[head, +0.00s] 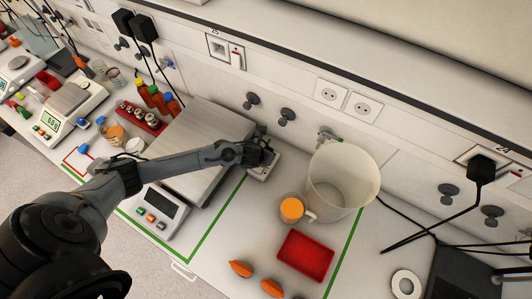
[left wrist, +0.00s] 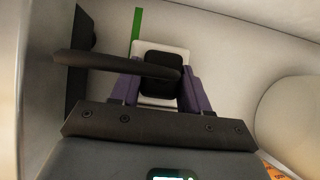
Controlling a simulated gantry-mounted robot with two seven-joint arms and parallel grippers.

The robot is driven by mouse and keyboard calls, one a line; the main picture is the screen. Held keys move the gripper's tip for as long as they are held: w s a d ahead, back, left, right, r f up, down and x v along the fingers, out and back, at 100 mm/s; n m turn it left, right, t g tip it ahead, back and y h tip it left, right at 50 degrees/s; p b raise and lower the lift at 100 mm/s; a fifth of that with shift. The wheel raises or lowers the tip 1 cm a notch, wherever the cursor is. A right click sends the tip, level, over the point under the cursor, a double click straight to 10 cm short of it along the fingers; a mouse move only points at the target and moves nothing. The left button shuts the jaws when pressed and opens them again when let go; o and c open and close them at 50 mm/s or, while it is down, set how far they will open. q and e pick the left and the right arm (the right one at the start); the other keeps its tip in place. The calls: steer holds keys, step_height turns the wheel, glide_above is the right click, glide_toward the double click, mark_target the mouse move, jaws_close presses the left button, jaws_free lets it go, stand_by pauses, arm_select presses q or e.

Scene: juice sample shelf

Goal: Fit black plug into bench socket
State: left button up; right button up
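My left gripper (head: 264,157) is beside the right edge of the large silver scale, low over a small white bench socket (head: 262,173). In the left wrist view, my left gripper's purple fingers (left wrist: 160,88) lie along both sides of a black plug (left wrist: 162,66) and look shut on it. A thick black cable (left wrist: 105,67) runs left from the plug. The white socket plate (left wrist: 160,46) shows around and behind the plug. The plug looks lined up over the plate; whether it is seated cannot be told. My right gripper is in neither view.
The silver scale (head: 205,130) stands left of my left gripper. A clear bucket (head: 341,180), an orange-topped jug (head: 292,209) and a red tray (head: 306,256) stand to the right. Wall sockets (head: 332,92) line the back panel; another black plug (head: 481,169) sits at far right.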

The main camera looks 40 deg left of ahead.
arm_select(q)
steer(key=o, duration=0.5)
steer(key=v, duration=1)
steer(key=s+d+r+n+h+p, duration=0.1)
steer(key=s+d+r+n+p, duration=0.55)
steer(key=d+n, duration=0.65)
steer(key=s+a+r+n+g, duration=0.1)
steer(key=s+r+n, duration=0.1)
steer(key=s+n, duration=0.2)
steer(key=s+a+r+n+g+p, duration=0.1)
steer(key=s+n, duration=0.3)
steer(key=n, duration=0.4)
steer(key=s+a+r+n+g, duration=0.1)
steer(key=s+r+n, duration=0.3)
steer(key=n, duration=0.3)
steer(key=shift+s+h+p, duration=0.3)
steer(key=shift+s, duration=0.15)
